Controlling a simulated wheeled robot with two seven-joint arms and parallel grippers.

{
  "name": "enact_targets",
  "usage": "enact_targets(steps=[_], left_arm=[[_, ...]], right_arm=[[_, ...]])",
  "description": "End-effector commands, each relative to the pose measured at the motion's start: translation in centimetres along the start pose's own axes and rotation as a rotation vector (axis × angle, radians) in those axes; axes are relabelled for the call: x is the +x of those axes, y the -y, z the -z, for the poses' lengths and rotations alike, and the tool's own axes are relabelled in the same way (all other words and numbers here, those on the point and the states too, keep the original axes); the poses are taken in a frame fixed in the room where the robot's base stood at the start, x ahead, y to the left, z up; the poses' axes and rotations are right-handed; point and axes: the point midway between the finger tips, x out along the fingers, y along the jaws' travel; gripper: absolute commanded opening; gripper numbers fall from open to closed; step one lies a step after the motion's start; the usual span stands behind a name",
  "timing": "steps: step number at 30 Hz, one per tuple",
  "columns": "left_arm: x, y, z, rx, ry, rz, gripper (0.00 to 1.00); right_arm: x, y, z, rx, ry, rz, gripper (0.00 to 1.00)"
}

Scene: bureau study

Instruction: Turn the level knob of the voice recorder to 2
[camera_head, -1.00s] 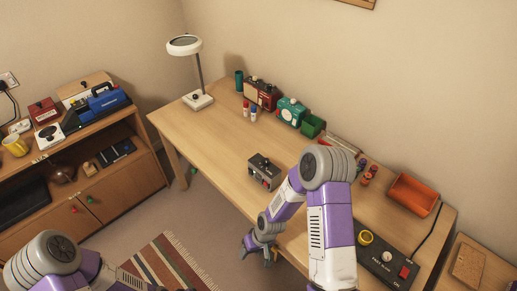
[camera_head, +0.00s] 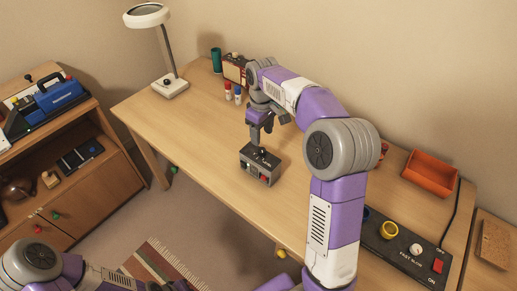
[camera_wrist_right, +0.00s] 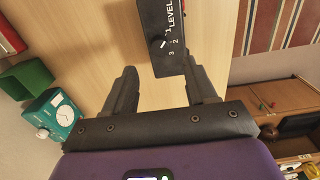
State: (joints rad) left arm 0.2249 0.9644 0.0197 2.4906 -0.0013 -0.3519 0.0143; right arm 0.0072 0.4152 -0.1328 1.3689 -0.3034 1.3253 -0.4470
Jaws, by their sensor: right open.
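The voice recorder (camera_head: 258,170) is a small dark grey box with a red part on its front, near the desk's front edge. In the right wrist view the recorder (camera_wrist_right: 174,66) shows the word LEVEL, scale figures including 2 and 3, and a black level knob (camera_wrist_right: 157,43) with a white mark. Which figure the mark points to is hard to tell. My right gripper (camera_head: 258,134) is just above the recorder, pointing down. In the wrist view its fingers (camera_wrist_right: 163,88) are wide apart with nothing between them, and the knob lies beyond their tips. My left gripper is out of view.
A lamp (camera_head: 170,87), small red and blue bottles (camera_head: 238,95) and a red-brown radio (camera_head: 235,68) stand toward the back left. An orange tray (camera_head: 430,174) and a black switch panel (camera_head: 398,243) are at right. Desk left of the recorder is clear.

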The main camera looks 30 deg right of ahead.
Motion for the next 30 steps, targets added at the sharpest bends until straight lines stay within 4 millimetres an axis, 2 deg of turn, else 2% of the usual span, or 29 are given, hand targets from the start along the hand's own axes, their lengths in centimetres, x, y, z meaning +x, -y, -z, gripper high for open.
enact_targets(steps=[6,12,16,24,25,30], left_arm=[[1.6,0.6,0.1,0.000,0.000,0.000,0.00],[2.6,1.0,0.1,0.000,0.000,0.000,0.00],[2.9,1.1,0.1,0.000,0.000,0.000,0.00],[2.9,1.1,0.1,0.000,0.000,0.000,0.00],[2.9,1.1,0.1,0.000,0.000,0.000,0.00],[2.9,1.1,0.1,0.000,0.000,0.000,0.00]], right_arm=[[3.5,0.0,-0.1,0.001,0.003,0.001,0.56],[6.3,0.0,-0.1,0.001,0.002,0.001,0.56],[7.0,0.0,-0.1,0.002,0.001,0.001,0.56],[7.1,0.0,0.0,0.001,0.001,0.001,0.56],[7.1,0.0,0.0,0.001,0.001,0.001,0.55],[7.1,0.0,0.0,0.001,0.000,0.001,0.29]])
